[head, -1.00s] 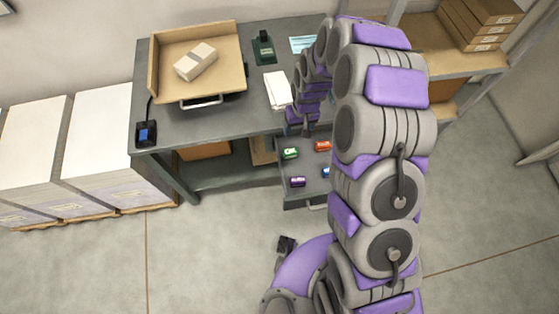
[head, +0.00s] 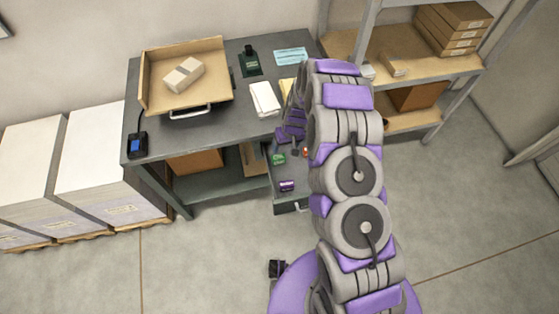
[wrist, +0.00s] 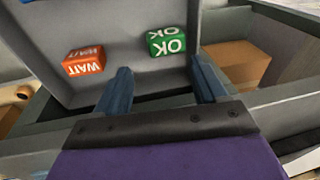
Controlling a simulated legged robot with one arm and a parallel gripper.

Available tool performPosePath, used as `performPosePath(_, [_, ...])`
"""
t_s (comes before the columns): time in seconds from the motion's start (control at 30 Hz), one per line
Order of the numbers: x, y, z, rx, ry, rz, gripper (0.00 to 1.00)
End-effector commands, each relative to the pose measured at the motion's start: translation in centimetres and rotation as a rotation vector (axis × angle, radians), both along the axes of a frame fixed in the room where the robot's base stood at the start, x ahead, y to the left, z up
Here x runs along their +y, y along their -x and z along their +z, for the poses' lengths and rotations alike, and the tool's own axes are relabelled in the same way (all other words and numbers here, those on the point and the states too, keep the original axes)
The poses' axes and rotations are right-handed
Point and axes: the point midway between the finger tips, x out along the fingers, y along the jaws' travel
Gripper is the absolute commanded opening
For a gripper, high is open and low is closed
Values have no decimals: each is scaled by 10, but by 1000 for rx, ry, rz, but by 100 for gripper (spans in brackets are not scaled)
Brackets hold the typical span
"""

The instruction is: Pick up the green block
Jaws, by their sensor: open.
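The green block (wrist: 166,41), marked OK, lies in the open grey drawer (wrist: 125,22) in the wrist view. It also shows in the head view (head: 279,159), at the left side of the drawer. My gripper (wrist: 162,82) is open and empty, with its two blue-grey fingers spread apart. The green block shows beyond the fingertips, in line with the gap between them and nearer the right finger. I cannot tell the height of the fingertips above the drawer floor. In the head view my arm hides much of the drawer.
An orange block (wrist: 83,62) marked WAIT lies left of the green block in the wrist view. A purple block (head: 287,186) lies near the drawer front. The grey desk (head: 225,120) above carries a tan tray (head: 207,97) and white papers (head: 264,100). A shelf stands at the right.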

Motion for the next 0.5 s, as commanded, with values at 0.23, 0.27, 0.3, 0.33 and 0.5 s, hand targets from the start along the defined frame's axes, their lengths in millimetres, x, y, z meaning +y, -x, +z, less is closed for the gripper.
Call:
performPosePath(0.23, [9,0,-33,2,4,2,71])
performPosePath(0.27, [10,0,-34,2,4,2,71])
performPosePath(0.3, [10,0,-36,2,4,2,71])
performPosePath(0.33, [10,1,-38,3,3,1,71])
performPosePath(0.5, [11,1,-59,2,2,3,71])
